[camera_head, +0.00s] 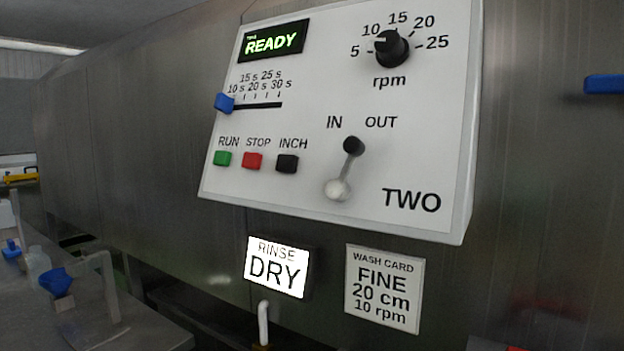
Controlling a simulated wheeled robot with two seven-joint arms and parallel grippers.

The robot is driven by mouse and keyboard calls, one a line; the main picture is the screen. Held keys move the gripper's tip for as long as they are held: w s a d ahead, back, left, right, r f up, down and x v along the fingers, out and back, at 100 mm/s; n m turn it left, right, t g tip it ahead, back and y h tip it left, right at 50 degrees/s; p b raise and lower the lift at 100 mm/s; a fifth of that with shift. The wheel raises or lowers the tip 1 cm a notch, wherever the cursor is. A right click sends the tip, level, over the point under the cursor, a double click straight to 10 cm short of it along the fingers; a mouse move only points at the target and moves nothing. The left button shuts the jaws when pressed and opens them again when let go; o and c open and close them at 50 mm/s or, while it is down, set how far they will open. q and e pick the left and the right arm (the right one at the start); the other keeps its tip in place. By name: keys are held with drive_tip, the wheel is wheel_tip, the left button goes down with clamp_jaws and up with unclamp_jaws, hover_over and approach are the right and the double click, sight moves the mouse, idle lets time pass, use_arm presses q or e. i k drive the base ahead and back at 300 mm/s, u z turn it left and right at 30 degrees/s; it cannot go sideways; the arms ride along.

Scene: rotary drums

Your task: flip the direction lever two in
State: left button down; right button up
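The direction lever (346,168) is on the white control panel marked TWO (412,200). The knob sits below the gap between the IN label (334,122) and the OUT label (381,122). Neither of my grippers is in view, and nothing touches the lever.
The panel also has a READY display (272,41), a blue slider (224,103), RUN, STOP and INCH buttons (253,160) and an rpm dial (391,48). A lit DRY sign (277,268) and a wash card (384,288) are below. A bench (130,325) stands at lower left.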

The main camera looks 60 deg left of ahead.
sight(337, 190)
drive_tip(key=u, duration=0.25)
drive_tip(key=i, duration=0.25)
drive_tip(key=u, duration=1.7)
drive_tip(key=k, duration=0.5)
drive_tip(key=u, duration=0.05)
drive_tip(key=i, duration=0.5)
